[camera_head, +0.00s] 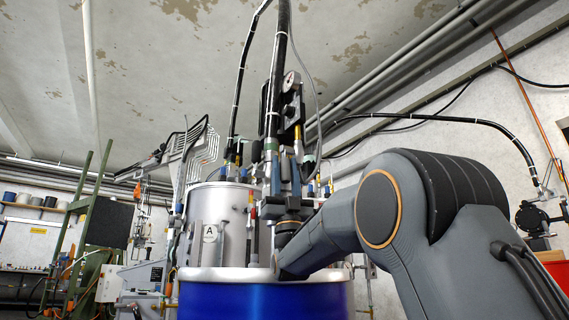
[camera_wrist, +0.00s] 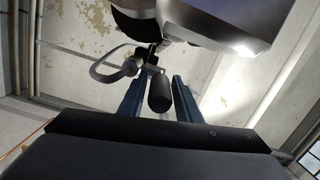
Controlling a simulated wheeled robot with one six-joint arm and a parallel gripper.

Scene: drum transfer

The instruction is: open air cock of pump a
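A metal pump assembly with black hoses and a round gauge (camera_head: 291,82) rises at the centre of the head view. A sign marked A (camera_head: 209,233) is on the silver cylinder beside it. My gripper (camera_head: 284,152) points up in front of the pump column. In the wrist view, my gripper's two blue fingers (camera_wrist: 157,80) are apart, with a black rounded handle (camera_wrist: 160,93) showing between them. It may be the air cock's lever; I cannot tell whether a finger touches it. The air cock is not clearly visible in the head view, where the arm and gripper cover part of the pump.
A blue drum (camera_head: 265,302) with a metal rim stands below the pump. A curved grey hose (camera_wrist: 110,72) loops left of the handle in the wrist view. A green frame (camera_head: 88,235) stands at left. Hoses hang along the right wall.

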